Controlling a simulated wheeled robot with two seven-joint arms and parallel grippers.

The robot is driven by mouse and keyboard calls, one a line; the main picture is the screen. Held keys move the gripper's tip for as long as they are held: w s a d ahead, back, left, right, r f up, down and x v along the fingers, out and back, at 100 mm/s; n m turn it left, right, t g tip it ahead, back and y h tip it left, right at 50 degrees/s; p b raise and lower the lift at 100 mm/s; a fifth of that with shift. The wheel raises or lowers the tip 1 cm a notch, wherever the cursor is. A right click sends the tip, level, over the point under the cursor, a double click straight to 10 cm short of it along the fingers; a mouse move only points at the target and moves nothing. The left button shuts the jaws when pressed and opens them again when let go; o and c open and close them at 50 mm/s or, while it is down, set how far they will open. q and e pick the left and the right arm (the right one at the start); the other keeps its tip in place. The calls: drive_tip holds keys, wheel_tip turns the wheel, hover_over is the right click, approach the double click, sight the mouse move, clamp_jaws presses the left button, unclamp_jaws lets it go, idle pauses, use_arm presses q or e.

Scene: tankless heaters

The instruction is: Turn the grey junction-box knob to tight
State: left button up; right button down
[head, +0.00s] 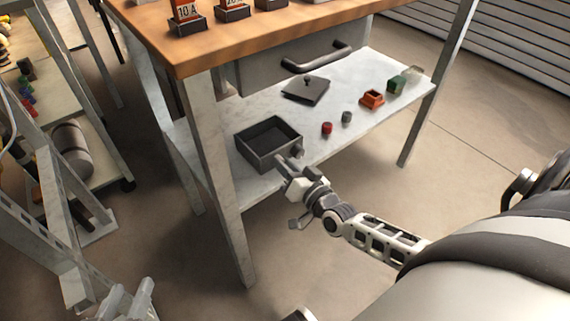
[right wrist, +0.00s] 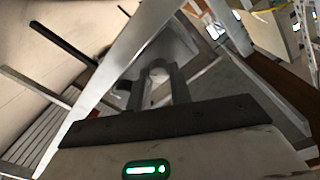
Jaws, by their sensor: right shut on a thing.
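The grey junction box (head: 248,156) stands open-topped on the lower white shelf of the workbench. Its small grey knob (head: 298,149) is on the box's right side, facing me. My right gripper (head: 287,160) reaches in from the right, at the knob. In the right wrist view, its two fingers (right wrist: 160,82) are shut on the round grey knob (right wrist: 157,71), which is partly hidden between them. My left gripper (head: 130,293) is low at the lower left of the head view, away from the box; its fingers look apart and empty.
A dark lid (head: 306,91) lies behind the box. A red knob (head: 327,128), a grey knob (head: 346,117), an orange part (head: 372,99) and a green block (head: 396,85) lie on the shelf (head: 345,145). A table leg (head: 226,170) stands left of the box. A drawer (head: 270,68) overhangs the shelf.

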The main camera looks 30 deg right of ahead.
drive_tip(key=m, duration=0.4)
drive_tip(key=shift+m, duration=0.7)
drive_tip(key=shift+m+b, duration=0.35)
drive_tip(key=shift+m, duration=0.25)
use_arm(q)
drive_tip(key=shift+s+r, duration=0.1)
drive_tip(key=shift+s, duration=0.05)
drive_tip(key=shift+r, duration=0.1)
use_arm(e)
drive_tip(key=shift+d, duration=0.1)
use_arm(q)
drive_tip(key=shift+r, duration=0.1)
use_arm(e)
drive_tip(key=c, duration=1.3)
unclamp_jaws()
use_arm(q)
drive_tip(key=shift+d, duration=0.1)
use_arm(e)
drive_tip(key=shift+o, duration=0.2)
